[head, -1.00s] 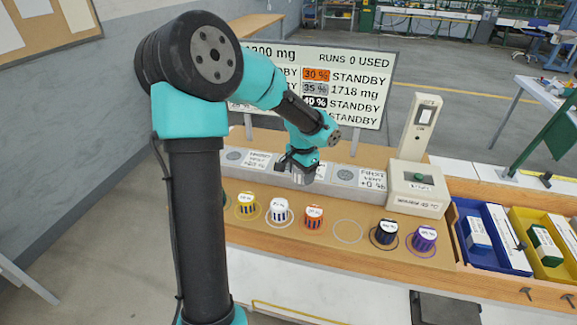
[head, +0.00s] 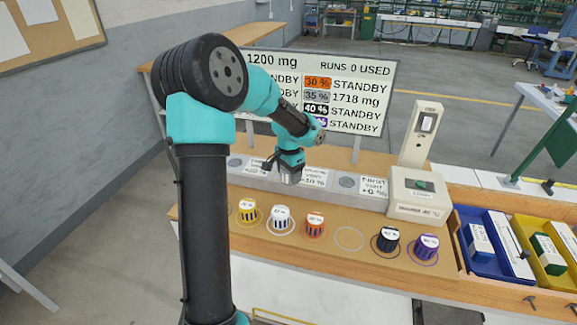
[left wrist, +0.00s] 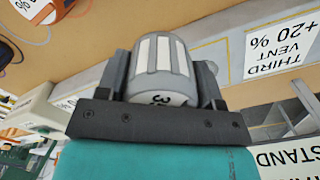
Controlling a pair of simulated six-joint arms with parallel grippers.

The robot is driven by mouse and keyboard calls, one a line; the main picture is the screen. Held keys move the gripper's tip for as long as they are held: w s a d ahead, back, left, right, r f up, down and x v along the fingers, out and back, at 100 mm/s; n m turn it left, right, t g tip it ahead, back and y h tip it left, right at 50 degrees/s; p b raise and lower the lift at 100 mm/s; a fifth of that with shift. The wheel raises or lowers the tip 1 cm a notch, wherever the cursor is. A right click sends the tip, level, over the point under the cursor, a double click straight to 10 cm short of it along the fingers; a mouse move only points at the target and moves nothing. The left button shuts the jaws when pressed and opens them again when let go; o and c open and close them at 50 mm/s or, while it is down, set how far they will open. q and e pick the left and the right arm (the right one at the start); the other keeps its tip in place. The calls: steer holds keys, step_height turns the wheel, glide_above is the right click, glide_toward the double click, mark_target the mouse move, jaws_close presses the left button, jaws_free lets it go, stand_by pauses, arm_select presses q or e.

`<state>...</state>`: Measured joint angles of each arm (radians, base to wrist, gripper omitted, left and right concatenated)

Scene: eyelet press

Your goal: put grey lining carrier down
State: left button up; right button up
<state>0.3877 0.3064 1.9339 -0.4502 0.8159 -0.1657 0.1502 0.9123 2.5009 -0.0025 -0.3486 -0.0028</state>
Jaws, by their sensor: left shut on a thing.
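The grey lining carrier (left wrist: 163,65), a ribbed cup with white stripes, is between the fingers of my left gripper (left wrist: 163,85) in the left wrist view. In the head view my left gripper (head: 288,172) is over the grey vent strip (head: 330,196). There the carrier is mostly hidden and I cannot tell whether it touches the strip. A "third vent +20 %" label (left wrist: 279,46) is at the right in the left wrist view. An empty ring (head: 349,238) lies between the orange carrier (head: 314,224) and the black carrier (head: 387,239). My right gripper is out of view.
The yellow carrier (head: 247,211), white carrier (head: 281,218) and purple carrier (head: 426,247) stand in the front row. A cream machine with a green button (head: 418,196) is at the strip's right end. A display board (head: 350,100) stands behind.

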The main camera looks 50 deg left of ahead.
arm_select(q)
steer(key=w+a, duration=0.4)
steer(key=a, duration=0.1)
steer(key=w+a+f, duration=0.1)
steer(key=w+a, duration=0.2)
steer(key=shift+f, duration=1.75)
steer(key=shift+f, duration=0.1)
steer(key=o, duration=0.9)
steer(key=shift+o, duration=0.2)
step_height(320, 180, up, 12)
